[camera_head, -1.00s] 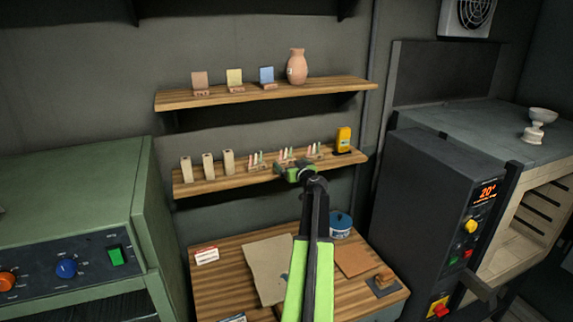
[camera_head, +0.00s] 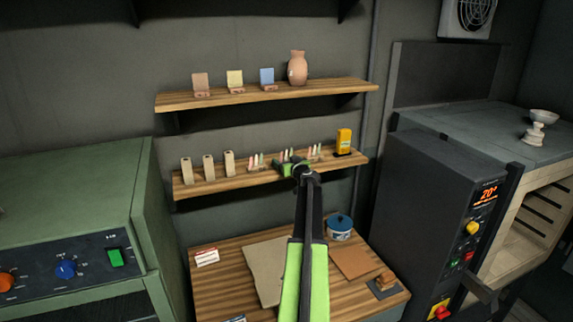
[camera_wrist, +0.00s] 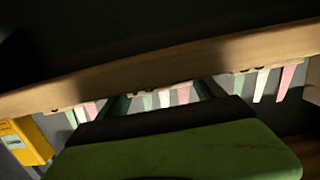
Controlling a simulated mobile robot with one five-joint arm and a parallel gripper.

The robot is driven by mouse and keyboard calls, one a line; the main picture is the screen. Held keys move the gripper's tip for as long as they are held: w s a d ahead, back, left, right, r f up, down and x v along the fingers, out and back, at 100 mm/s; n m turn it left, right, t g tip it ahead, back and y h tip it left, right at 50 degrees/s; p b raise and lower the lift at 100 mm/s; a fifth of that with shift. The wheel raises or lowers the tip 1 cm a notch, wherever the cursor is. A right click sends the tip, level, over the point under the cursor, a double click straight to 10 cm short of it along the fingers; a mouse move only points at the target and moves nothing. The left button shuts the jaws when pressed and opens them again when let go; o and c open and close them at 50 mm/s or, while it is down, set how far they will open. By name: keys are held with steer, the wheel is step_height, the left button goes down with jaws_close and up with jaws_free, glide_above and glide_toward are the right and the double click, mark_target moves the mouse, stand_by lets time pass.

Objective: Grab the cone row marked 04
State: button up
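Three short rows of small pale, pink and green cones stand on the lower shelf: a left row (camera_head: 256,161), a middle row (camera_head: 285,155) and a right row (camera_head: 314,152). Their markings are too small to read. My gripper (camera_head: 289,166) is at the middle row, partly covering it. In the wrist view, which looks upside down, my gripper (camera_wrist: 165,100) has its two fingers apart, one on each side of the middle row (camera_wrist: 165,97). The fingers look open; contact with the row cannot be told. The other rows lie outside the fingers.
The lower shelf (camera_head: 225,179) also holds several beige posts (camera_head: 208,167) at left and a yellow device (camera_head: 344,141) at right. An upper shelf (camera_head: 330,88) with a vase (camera_head: 297,68) is above. A worktable (camera_head: 215,280) is below.

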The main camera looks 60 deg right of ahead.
steer(key=c, duration=1)
